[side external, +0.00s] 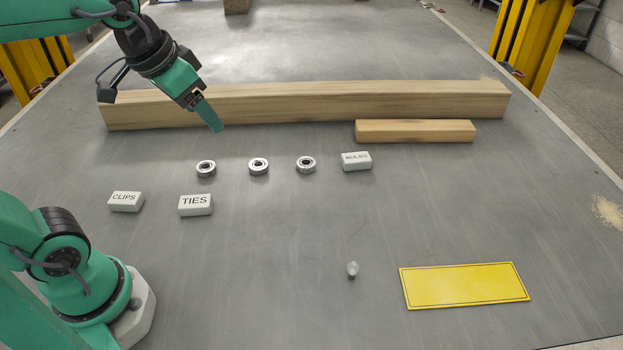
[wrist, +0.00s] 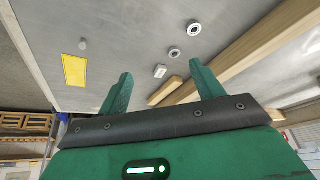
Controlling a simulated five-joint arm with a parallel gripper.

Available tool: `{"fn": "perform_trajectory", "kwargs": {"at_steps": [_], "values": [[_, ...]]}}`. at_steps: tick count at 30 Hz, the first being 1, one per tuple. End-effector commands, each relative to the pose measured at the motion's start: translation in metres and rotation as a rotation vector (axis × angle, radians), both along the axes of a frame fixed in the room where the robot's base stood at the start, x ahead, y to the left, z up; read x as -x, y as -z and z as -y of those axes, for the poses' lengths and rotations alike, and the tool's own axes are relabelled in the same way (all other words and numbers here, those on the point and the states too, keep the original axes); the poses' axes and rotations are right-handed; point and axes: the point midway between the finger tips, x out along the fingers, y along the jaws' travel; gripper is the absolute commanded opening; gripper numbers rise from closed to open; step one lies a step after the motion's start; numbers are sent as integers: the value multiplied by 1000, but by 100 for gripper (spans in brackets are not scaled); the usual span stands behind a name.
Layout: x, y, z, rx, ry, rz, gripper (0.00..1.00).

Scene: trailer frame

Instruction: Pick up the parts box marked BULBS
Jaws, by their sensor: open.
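The parts box marked BULBS (side external: 356,161) is a small white block standing on the grey table, right of the row of metal rings. It also shows as a small white block in the wrist view (wrist: 160,71), seen between the fingers and well beyond them. My gripper (side external: 216,127) is in the air near the long beam, to the left of the BULBS box and apart from it. In the wrist view its two green fingers (wrist: 163,86) are spread, with nothing between them. The box marked CLIPS (side external: 126,201) and the box marked TIES (side external: 196,205) stand at the left.
Three metal rings (side external: 258,166) lie in a row left of the BULBS box. A long wooden beam (side external: 320,101) and a shorter wood block (side external: 415,131) lie behind it.

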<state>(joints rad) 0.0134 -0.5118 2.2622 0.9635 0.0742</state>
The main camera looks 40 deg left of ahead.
Motion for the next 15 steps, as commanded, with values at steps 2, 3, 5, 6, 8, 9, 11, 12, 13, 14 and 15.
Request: {"fn": "perform_trajectory", "kwargs": {"at_steps": [2,3,5,6,8,9,11,12,13,14,15], "values": [[-18,-6,1,-8,20,-19,66],[-25,-9,2,-11,31,-28,66],[-38,-13,3,-17,45,-38,66],[-46,-15,4,-20,56,-45,66],[-58,-17,5,-26,72,-59,66],[-67,-19,6,-29,82,-66,66],[-80,-20,7,-34,98,-78,66],[-88,-21,8,-38,109,-87,66],[-94,-21,9,-41,116,-93,66],[-101,-22,10,-43,124,-97,66],[-110,-22,11,-46,135,-104,66]]}}
